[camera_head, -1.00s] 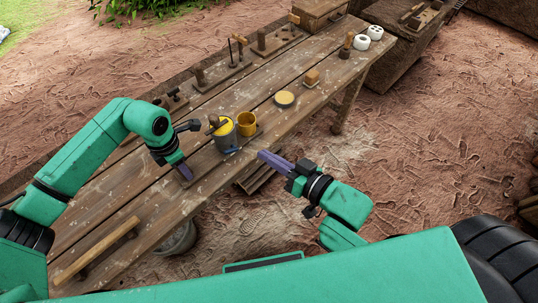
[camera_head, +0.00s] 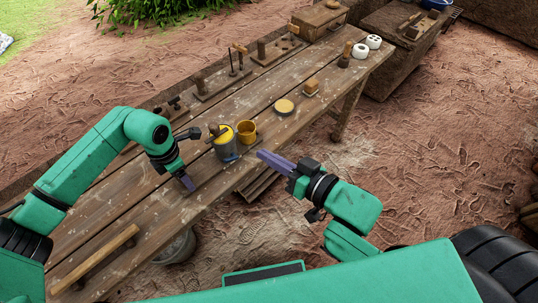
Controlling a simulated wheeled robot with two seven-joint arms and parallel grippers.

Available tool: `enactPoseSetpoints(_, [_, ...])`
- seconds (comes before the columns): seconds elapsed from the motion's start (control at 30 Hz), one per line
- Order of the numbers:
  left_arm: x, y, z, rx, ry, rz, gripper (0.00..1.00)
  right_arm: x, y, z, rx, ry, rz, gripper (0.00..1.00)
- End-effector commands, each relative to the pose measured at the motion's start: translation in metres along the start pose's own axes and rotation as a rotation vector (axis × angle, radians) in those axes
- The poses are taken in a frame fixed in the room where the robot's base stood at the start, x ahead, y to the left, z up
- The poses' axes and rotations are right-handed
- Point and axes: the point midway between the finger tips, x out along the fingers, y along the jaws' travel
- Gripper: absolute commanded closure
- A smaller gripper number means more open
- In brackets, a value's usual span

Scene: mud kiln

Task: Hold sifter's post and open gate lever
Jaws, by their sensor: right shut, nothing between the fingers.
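The sifter (camera_head: 226,149) is a grey canister with a yellow top, standing on the wooden table near its front edge. A short brown post-like piece (camera_head: 214,131) sticks up at its left side. A small blue-grey part shows low at its front; I cannot tell if it is the gate lever. My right gripper (camera_head: 262,155) is shut and empty, in front of the table edge, right of the sifter and apart from it. My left gripper (camera_head: 189,186) points down over the table, left of and nearer than the sifter; its finger gap is not clear.
A yellow mug (camera_head: 246,131) stands close to the sifter's right. A round yellow-topped disc (camera_head: 285,106) and a wooden block (camera_head: 311,86) lie farther right. Wooden tool stands (camera_head: 221,80) line the back edge. A wooden bar (camera_head: 95,259) lies at the near left. A bucket (camera_head: 177,246) is below the table.

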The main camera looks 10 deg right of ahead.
Motion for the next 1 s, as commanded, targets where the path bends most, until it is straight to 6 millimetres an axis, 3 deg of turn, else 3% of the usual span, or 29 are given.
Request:
enactPoseSetpoints(0.13, [-0.002,0.000,0.000,0.000,0.000,0.000,0.26,0.000,0.000,0.000,0.000,0.000,0.000,1.00])
enactPoseSetpoints(0.23, [-0.014,0.001,0.000,0.000,-0.001,0.003,0.26,0.000,0.000,0.000,0.000,0.000,0.000,1.00])
enactPoseSetpoints(0.5, [-0.086,0.001,0.001,0.000,-0.003,0.005,0.26,0.000,0.000,0.000,0.000,0.000,0.000,1.00])
enactPoseSetpoints(0.63, [-0.110,0.000,0.001,0.001,-0.001,0.002,0.26,0.000,0.000,0.000,0.000,0.000,0.000,1.00])
enactPoseSetpoints(0.77, [-0.120,0.000,0.000,0.001,0.000,0.001,0.26,0.000,0.000,0.000,0.000,0.000,0.000,1.00])
enactPoseSetpoints(1.0, [-0.120,0.000,0.000,0.000,0.000,0.000,0.26,0.000,0.000,0.000,0.000,0.000,0.000,1.00])
